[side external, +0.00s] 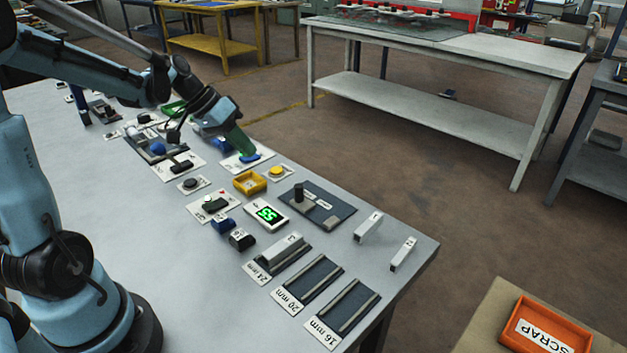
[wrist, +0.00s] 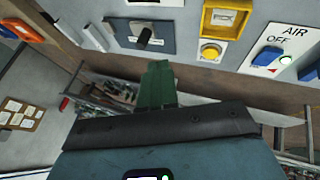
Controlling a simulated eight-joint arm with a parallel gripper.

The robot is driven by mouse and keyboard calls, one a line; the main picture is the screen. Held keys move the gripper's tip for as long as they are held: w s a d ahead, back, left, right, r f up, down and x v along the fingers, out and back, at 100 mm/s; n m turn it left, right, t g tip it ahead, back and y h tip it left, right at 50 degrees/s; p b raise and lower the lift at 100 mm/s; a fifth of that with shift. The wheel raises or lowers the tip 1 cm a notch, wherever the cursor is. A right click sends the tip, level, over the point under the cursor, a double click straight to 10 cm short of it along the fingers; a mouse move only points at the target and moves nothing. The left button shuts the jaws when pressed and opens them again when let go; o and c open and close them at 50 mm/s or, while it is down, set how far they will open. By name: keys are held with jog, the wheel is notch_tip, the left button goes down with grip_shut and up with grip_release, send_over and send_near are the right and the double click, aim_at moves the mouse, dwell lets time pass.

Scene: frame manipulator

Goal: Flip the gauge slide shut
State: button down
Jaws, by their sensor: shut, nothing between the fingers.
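A dark plate (side external: 322,207) with an upright black knob (side external: 299,192), small labels and a grey block at one end lies mid-bench. It looks like the gauge slide, but its labels are too small to read. The knob also shows in the wrist view (wrist: 146,34), beyond my fingertips. My gripper (side external: 243,147) has green fingers, is shut and empty, and points down over the white AIR panel. In the side view it overlaps the panel's blue switch (side external: 251,157); touching cannot be told. In the wrist view the closed fingers (wrist: 158,70) stand apart from the knob.
A yellow tray (side external: 249,183) and a yellow button (side external: 277,171) sit between my gripper and the plate. Marked channels, including 20 mm (side external: 307,284), lie toward the front. An orange SCRAP bin (side external: 547,325) stands off the bench.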

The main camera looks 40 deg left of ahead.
aim_at(302, 208)
jog(key=shift+w+a+f+h, duration=0.15)
jog(key=shift+a+f, duration=0.05)
jog(key=shift+a, duration=0.5)
jog(key=shift+w+a+f+h, duration=0.1)
jog(key=shift+a+f+h, duration=0.1)
jog(key=shift+a, duration=0.45)
jog(key=x, duration=1)
jog(key=shift+w, duration=0.1)
jog(key=shift+w+d, duration=0.25)
jog(key=shift+d, duration=0.95)
jog(key=shift+w+d, duration=0.15)
jog(key=shift+d, duration=0.6)
jog(key=d, duration=0.6)
